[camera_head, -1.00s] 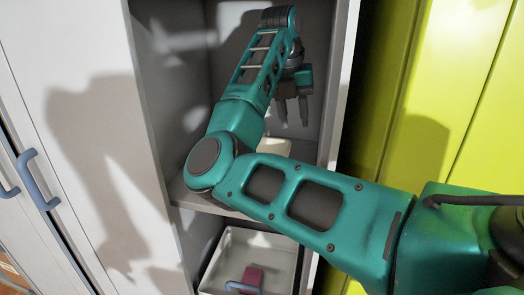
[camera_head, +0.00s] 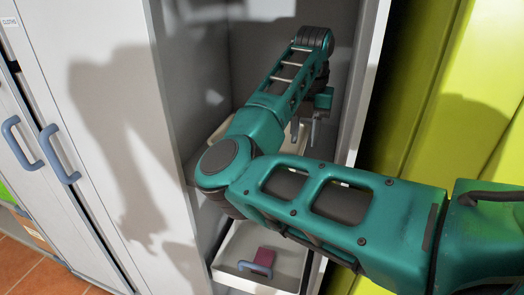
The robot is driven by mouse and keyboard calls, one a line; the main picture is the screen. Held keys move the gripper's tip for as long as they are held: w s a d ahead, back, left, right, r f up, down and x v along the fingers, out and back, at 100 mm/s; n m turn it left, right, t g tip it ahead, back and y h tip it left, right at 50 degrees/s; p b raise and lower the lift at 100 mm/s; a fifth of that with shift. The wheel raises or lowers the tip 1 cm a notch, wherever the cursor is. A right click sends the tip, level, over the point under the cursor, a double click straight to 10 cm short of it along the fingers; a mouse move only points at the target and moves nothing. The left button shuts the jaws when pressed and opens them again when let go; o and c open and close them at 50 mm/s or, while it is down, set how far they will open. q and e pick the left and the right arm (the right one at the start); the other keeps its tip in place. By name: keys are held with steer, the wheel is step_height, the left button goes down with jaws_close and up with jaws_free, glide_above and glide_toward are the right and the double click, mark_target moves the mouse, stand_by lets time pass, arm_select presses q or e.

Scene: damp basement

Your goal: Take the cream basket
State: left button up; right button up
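A cream basket (camera_head: 222,131) stands on the cabinet's upper shelf, mostly hidden behind my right arm. Only parts of its rim and wall show. My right gripper (camera_head: 304,133) points down inside that compartment, at or just above the basket's right part. Its two fingers are apart, with nothing visible between them. I cannot tell whether a finger touches the basket. My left gripper is not in view.
Closed grey doors with blue handles (camera_head: 58,155) are at the left. A yellow-green panel (camera_head: 425,100) stands at the right.

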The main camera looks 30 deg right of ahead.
jaws_close()
stand_by(1.4)
